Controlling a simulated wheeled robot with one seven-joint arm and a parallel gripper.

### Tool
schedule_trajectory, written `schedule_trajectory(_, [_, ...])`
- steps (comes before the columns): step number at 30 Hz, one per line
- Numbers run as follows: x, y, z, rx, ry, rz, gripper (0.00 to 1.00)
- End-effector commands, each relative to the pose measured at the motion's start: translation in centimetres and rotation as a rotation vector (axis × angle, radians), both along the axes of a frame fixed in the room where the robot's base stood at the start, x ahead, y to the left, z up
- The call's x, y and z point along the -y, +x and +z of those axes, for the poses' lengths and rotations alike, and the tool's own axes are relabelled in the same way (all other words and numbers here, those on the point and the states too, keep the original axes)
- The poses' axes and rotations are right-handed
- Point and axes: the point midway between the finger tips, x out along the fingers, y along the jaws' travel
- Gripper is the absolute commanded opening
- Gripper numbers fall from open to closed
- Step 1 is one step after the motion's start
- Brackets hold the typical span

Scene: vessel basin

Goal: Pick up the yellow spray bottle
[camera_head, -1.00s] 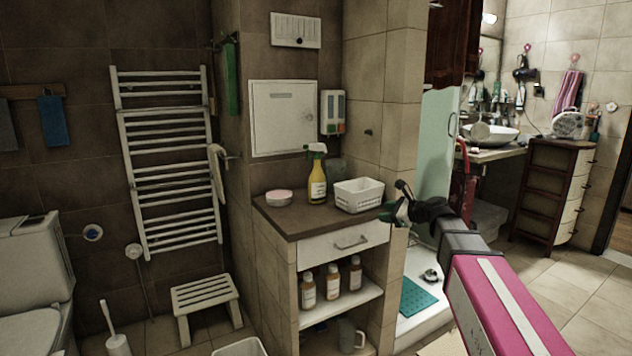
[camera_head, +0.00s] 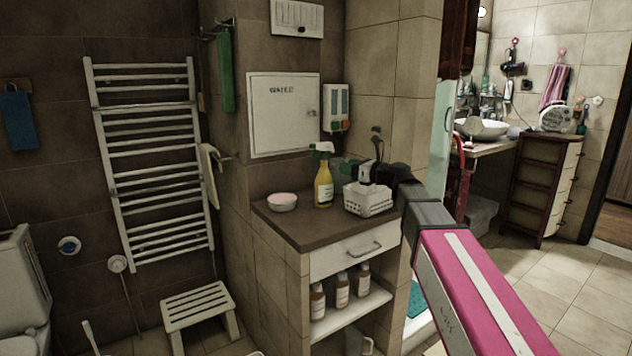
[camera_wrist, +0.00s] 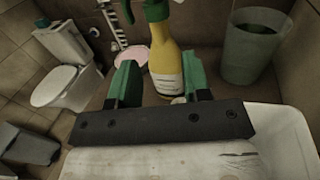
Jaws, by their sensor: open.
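The yellow spray bottle (camera_head: 324,184) stands upright on the brown counter top, with a white label and a green and white spray head. In the wrist view the bottle (camera_wrist: 166,72) is straight ahead, beyond and between the green fingertips; its spray head is cut off by the top edge. My gripper (camera_head: 362,172) is open and empty, to the right of the bottle and over the white basket. Its two green fingers also show apart in the wrist view (camera_wrist: 158,88). I see no contact between the fingers and the bottle.
The white basket (camera_head: 369,205) stands right of the bottle, under my gripper. A pink-topped round dish (camera_head: 282,201) stands to its left. A grey cup (camera_wrist: 250,48) is right of the bottle in the wrist view. The front of the counter (camera_head: 305,232) is clear.

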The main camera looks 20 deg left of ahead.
Motion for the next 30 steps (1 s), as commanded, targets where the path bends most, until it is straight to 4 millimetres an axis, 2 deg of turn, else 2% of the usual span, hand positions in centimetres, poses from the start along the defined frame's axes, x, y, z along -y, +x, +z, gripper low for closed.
schedule_trajectory(10, [-4.2,1.9,-0.1,0.0,-0.001,0.003,0.44])
schedule_trajectory(17, [-5.5,2.3,-0.3,0.001,-0.001,0.0,0.44])
schedule_trajectory(27, [-9.5,3.9,-0.9,0.001,-0.002,0.001,0.44])
schedule_trajectory(30, [-9.9,4.0,-0.9,0.001,-0.001,0.001,0.44])
